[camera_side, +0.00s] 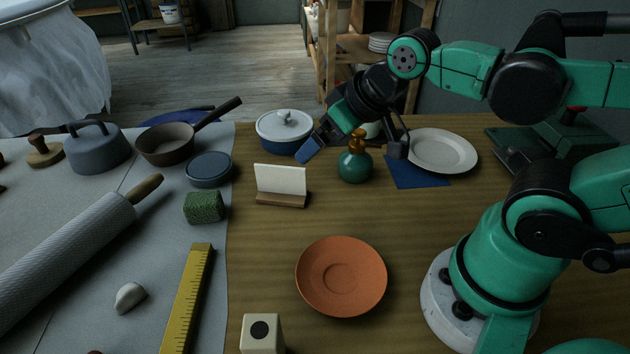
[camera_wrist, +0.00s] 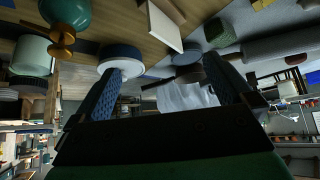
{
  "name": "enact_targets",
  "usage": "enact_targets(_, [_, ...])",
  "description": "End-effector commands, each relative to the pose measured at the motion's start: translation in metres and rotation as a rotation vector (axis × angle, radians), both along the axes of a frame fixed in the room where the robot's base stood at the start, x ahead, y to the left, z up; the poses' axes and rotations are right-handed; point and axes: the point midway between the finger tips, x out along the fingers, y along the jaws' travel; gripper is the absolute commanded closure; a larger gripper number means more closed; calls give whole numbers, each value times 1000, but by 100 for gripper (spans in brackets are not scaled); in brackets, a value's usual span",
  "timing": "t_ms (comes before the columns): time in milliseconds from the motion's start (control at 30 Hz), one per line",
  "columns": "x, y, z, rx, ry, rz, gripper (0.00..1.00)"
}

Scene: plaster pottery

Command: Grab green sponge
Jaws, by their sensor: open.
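The green sponge (camera_side: 204,207) is a small rough block on the right part of the grey cloth, left of a white card in a wooden stand. It also shows near the top of the wrist view (camera_wrist: 218,33). My gripper (camera_side: 352,150) is open and empty, above the far side of the table, to the right of the sponge and well apart from it. In the wrist view my gripper (camera_wrist: 165,84) has its two blue fingers spread, with nothing held between them.
Near the sponge are a blue round dish (camera_side: 209,169), the card (camera_side: 281,180) and a yellow ruler (camera_side: 187,300). A rolling pin (camera_side: 70,255) lies left. A teal bottle (camera_side: 355,167) and a lidded pot (camera_side: 284,133) stand by my gripper. An orange saucer (camera_side: 341,303) sits in front.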

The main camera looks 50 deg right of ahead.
Motion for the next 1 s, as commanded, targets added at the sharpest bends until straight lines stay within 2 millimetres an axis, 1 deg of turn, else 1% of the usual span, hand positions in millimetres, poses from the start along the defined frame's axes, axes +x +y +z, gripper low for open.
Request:
enact_targets(167, [0, 0, 22, 0, 0, 0, 0])
enact_targets(300, [-1, 0, 50, 0, 0, 0, 0])
enact_targets(367, [7, 3, 50, -94, 22, 96, 0])
enact_targets(567, [29, 10, 53, -410, 100, 403, 0])
enact_targets(667, [45, 18, 55, -599, 149, 581, 0])
enact_targets(767, [66, 29, 56, -829, 213, 794, 0])
enact_targets(867, [90, 50, 56, -1110, 298, 1034, 0])
enact_targets(900, [99, 60, 56, -1226, 339, 1127, 0])
enact_targets(967, [112, 77, 55, -1398, 404, 1256, 0])
enact_targets(1000, [119, 89, 54, -1510, 452, 1334, 0])
